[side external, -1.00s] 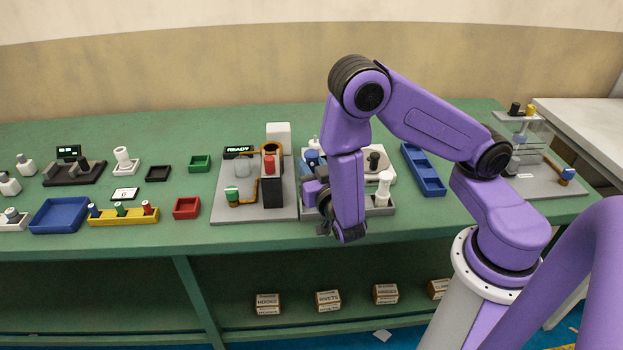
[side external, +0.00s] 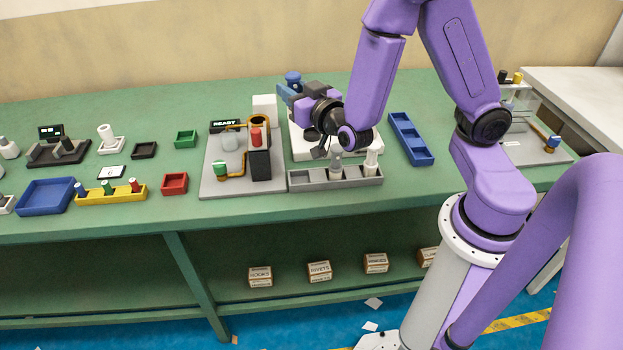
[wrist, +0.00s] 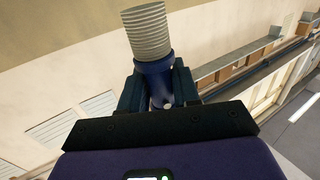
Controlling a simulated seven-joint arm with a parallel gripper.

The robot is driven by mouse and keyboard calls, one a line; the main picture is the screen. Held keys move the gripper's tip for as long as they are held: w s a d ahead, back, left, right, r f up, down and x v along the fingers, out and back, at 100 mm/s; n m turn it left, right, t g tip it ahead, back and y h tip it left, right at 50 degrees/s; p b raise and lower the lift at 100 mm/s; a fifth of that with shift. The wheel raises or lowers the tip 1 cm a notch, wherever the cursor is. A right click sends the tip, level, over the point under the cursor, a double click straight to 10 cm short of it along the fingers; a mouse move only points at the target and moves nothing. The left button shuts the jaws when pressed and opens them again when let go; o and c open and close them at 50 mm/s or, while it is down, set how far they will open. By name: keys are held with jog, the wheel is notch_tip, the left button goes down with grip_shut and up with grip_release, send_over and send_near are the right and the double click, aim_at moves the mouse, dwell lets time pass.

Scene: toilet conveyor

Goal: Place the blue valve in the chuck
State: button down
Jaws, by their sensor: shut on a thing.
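The blue valve (wrist: 153,84) has a dark blue body and a pale ribbed end, which points away from my wrist. My gripper (wrist: 155,90) is shut around its blue body in the wrist view. In the side view my gripper (side external: 289,92) is turned nearly level, above the back of the bench, with the blue valve (side external: 293,77) at its tip. A grey station (side external: 216,182) with a black block (side external: 262,164), a red-topped part (side external: 256,137) and a yellow ring (side external: 260,120) stands to the left. I cannot tell for certain which part is the chuck.
A grey tray (side external: 304,183) with two pale upright parts lies in front of my gripper. A white base (side external: 350,148) is partly hidden by my arm. A blue bin (side external: 411,139) stands right; a white block (side external: 265,104) stands behind the station, near the READY display (side external: 226,125).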

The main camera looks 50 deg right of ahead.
notch_tip(320, 180, down, 7)
jog(key=s+a+m+g+h, duration=0.1)
jog(key=s+m+h, duration=0.1)
jog(key=h, duration=0.1)
jog(key=shift+s+a+f+g, duration=0.15)
jog(key=shift+s+a+g, duration=0.15)
jog(key=shift+a, duration=0.1)
jog(key=shift+f, duration=0.1)
jog(key=shift+f, duration=4.7)
jog(key=shift+f, duration=0.2)
jog(key=c, duration=0.8)
grip_release()
